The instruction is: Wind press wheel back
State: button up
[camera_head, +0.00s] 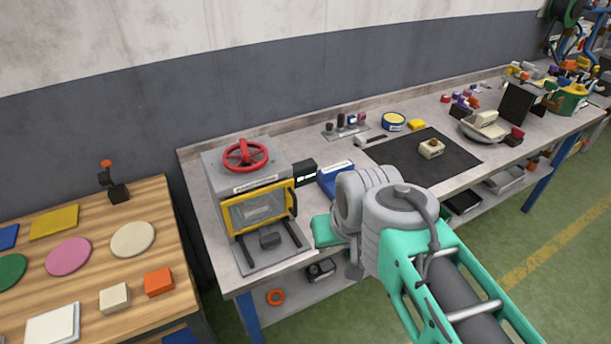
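The red press wheel (245,155) lies flat on top of a grey press box (217,177) at the left end of the grey workbench. The press has a yellow-framed window door (236,216) on its front, which looks closed, and a dark block (270,240) on the plate before it. My arm comes in from the lower right. Its teal end, at my gripper (326,232), is right of the press, below and apart from the wheel. My wrist hides most of the gripper, and its fingers cannot be made out.
A black box (305,173) and a blue tray (335,179) stand close right of the press. A black mat (393,160) with a small cream block lies farther right. A wooden table (90,265) with coloured discs and blocks stands at the left. Space above the wheel is clear.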

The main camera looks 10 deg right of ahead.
aim_at(246, 159)
jog(key=z, duration=1.05)
jog(key=i, duration=0.75)
jog(key=u, duration=4.1)
jog(key=i, duration=0.5)
